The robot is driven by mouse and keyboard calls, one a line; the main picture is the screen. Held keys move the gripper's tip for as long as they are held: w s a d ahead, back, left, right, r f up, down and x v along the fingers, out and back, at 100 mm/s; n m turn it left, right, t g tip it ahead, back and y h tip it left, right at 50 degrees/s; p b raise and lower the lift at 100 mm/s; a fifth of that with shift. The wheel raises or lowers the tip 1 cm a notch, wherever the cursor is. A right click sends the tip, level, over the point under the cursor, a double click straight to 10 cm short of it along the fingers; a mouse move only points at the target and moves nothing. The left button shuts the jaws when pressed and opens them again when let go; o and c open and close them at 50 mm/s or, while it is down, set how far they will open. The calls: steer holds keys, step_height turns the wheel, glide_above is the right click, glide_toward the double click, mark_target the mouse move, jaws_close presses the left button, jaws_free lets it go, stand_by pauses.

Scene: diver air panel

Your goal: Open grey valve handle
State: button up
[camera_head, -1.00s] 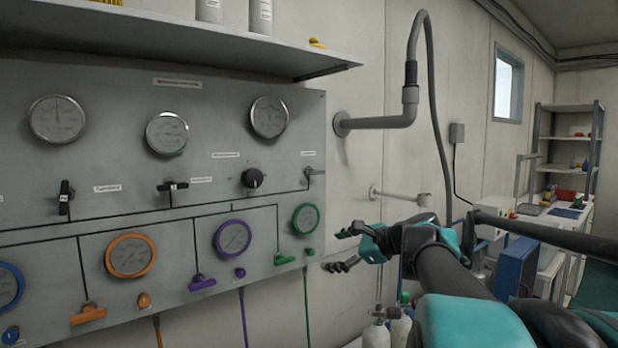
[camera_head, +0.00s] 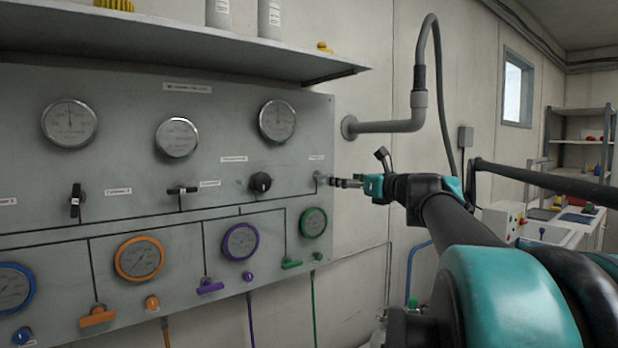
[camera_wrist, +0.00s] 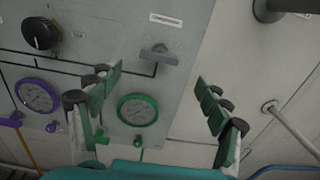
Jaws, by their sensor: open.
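The grey valve handle (camera_head: 319,178) is a small T-shaped handle near the right edge of the panel, under a white label. It also shows in the wrist view (camera_wrist: 159,54), upper middle, looking nearly level across its stem. My gripper (camera_head: 343,182) is open, just right of the handle in the head view and level with it. In the wrist view my gripper's fingers (camera_wrist: 158,78) are spread wide, with the handle beyond and slightly above the gap between the tips. Nothing is between the fingers. In the head view the fingertips come close to the handle; contact cannot be told.
A black knob (camera_head: 260,182) sits left of the handle, and a green gauge (camera_head: 313,222) and green handle (camera_head: 291,264) sit below. A shelf (camera_head: 180,50) overhangs the panel. A grey pipe (camera_head: 385,126) sticks out from the wall above right.

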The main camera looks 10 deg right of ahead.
mark_target(324, 176)
steer(key=x, duration=0.9)
steer(key=shift+w+a, duration=0.2)
steer(key=shift+w, duration=0.1)
steer(key=c, duration=1.2)
